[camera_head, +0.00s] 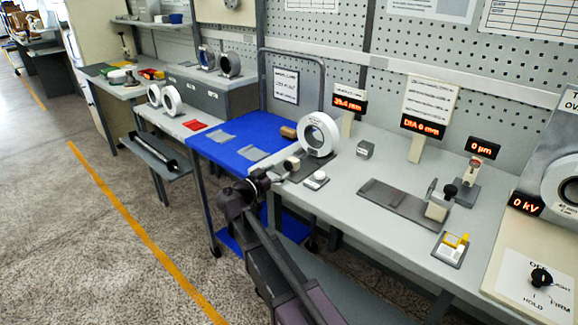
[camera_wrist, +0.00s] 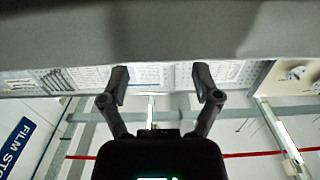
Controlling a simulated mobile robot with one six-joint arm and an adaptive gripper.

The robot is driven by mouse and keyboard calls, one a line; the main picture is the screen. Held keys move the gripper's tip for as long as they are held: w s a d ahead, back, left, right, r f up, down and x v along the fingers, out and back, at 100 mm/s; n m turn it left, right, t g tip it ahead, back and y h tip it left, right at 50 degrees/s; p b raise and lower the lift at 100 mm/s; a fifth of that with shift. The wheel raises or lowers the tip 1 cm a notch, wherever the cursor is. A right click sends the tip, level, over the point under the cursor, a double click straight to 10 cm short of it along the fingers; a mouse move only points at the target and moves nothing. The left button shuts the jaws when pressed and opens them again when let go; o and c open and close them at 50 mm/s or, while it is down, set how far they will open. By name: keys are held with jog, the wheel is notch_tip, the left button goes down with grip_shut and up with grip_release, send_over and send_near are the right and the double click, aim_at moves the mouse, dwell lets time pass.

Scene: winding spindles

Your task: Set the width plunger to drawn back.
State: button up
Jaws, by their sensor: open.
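My gripper (camera_head: 275,172) is at the front edge of the grey bench, just left of and below a large white roll (camera_head: 331,135). In the wrist view my gripper (camera_wrist: 159,82) has its two dark fingers spread wide, with nothing between them. The width plunger cannot be told apart for certain. A small grey fixture with the white roll stands beside a display (camera_head: 350,104) that appears to read 39.4 mm. My gripper partly covers the fixture's front. Whether a plunger there is out or drawn back cannot be seen.
A small white-topped block (camera_head: 315,181) sits close to the right of my gripper. A grey slide plate (camera_head: 393,203) with an upright block lies farther right. A blue table (camera_head: 236,140) adjoins at left. A broad grey surface (camera_wrist: 150,30) fills the wrist view's top.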

aim_at(287, 166)
jog(key=shift+x, duration=2.3)
grip_shut()
